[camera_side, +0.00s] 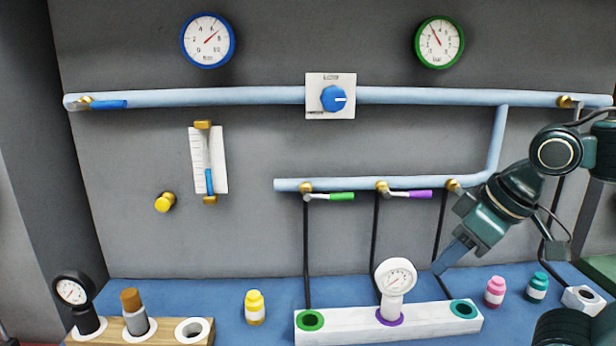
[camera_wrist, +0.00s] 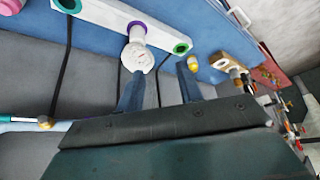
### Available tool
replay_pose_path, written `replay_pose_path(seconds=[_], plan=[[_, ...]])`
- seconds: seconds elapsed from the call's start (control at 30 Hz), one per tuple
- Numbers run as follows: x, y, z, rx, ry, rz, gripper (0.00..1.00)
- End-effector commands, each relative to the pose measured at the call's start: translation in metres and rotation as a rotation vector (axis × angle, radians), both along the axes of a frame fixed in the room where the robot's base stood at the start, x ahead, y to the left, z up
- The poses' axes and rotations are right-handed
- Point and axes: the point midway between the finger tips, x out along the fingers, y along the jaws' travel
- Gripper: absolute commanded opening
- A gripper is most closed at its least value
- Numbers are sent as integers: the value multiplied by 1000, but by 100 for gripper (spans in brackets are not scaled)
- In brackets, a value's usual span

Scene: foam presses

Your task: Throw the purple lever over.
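The purple lever (camera_side: 418,195) is on the middle brass valve (camera_side: 383,188) of the lower blue pipe. Its handle points right, roughly along the pipe. My gripper (camera_side: 452,256) is below and to the right of it, pointing down and left, apart from it. In the wrist view my gripper (camera_wrist: 160,88) shows two blue fingers set apart with nothing held between them. The purple lever is not seen in the wrist view; my gripper body fills the lower part of that picture.
A white gauge (camera_side: 397,275) stands in the purple-ringed socket of a white block (camera_side: 345,322) below. A green lever (camera_side: 341,196) is left of the purple one. A brass valve (camera_side: 453,185) is at right, partly behind my arm. Pink (camera_side: 494,292) and teal (camera_side: 537,287) bottles stand right.

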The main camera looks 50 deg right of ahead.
Motion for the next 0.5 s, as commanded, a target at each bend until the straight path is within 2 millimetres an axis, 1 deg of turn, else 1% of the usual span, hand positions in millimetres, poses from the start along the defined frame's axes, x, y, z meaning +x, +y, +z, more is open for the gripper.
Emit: replay_pose_path(seconds=[0.23, 0.27, 0.3, 0.43, 0.5], plan=[[0, 0, 0, 0, 0, 0, 36], [0, 0, 0, 0, 0, 0, 34], [0, 0, 0, 0, 0, 0, 27], [2, -2, 2, -2, -2, -9, 1], [4, -5, 6, -5, -5, -22, 0]])
